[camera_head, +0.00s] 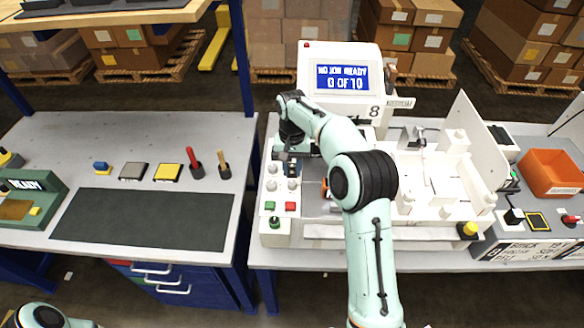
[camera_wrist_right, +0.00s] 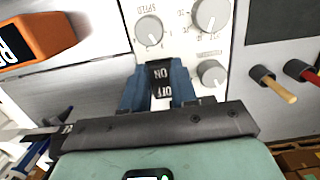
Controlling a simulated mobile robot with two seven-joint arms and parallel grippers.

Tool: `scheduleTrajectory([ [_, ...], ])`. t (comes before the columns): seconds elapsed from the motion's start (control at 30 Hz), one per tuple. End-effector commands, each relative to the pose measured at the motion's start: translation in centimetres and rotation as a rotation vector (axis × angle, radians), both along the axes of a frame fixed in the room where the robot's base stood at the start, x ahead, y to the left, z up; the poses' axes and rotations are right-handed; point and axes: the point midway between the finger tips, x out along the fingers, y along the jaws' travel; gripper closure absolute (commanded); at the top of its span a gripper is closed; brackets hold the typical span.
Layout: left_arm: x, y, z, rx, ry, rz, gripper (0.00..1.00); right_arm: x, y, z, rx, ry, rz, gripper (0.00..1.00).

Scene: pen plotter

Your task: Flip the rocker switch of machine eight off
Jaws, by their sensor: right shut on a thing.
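Machine eight (camera_head: 385,228) is a white plotter in the middle of the bench, with an "8" beside its lit screen (camera_head: 342,77). Its black rocker switch (camera_wrist_right: 160,72), marked ON and OFF, is on the white control panel in the right wrist view. My right gripper (camera_wrist_right: 158,88) has its blue fingers on either side of the rocker and is shut on it. In the head view my right gripper (camera_head: 291,168) is at the machine's left panel, partly hidden by my arm. My left gripper is out of view; only a bit of that arm shows at bottom left.
Grey knobs (camera_wrist_right: 149,31) sit close around the rocker. Red and green buttons (camera_head: 290,206) are lower on the panel. A left table holds a dark mat (camera_head: 145,220), small blocks and two upright handles (camera_head: 223,165). An orange bin (camera_head: 552,172) stands at right.

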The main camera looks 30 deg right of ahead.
Motion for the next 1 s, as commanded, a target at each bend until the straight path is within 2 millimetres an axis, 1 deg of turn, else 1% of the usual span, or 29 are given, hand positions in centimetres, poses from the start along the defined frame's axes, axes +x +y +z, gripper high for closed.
scheduleTrajectory([
  [0.2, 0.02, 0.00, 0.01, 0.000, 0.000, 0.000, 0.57, 0.54, -0.29, 0.09, 0.067, 0.108, -0.003, 1.00],
  [0.4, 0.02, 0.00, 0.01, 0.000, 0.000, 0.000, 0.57, 0.68, -0.40, 0.26, 0.108, 0.171, -0.002, 1.00],
  [0.83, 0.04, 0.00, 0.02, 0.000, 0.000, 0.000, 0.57, 0.63, -0.40, 0.39, 0.120, 0.188, 0.000, 1.00],
  [0.87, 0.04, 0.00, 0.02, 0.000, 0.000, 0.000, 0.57, 0.64, -0.39, 0.40, 0.120, 0.188, 0.000, 0.66],
  [0.9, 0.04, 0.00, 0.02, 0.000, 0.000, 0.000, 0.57, 0.64, -0.39, 0.40, 0.120, 0.188, 0.000, 0.53],
  [0.93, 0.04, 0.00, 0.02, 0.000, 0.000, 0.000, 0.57, 0.63, -0.39, 0.39, 0.120, 0.188, 0.000, 0.47],
  [1.0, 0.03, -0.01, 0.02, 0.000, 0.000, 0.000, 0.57, 0.62, -0.38, 0.37, 0.120, 0.189, 0.000, 0.47],
])
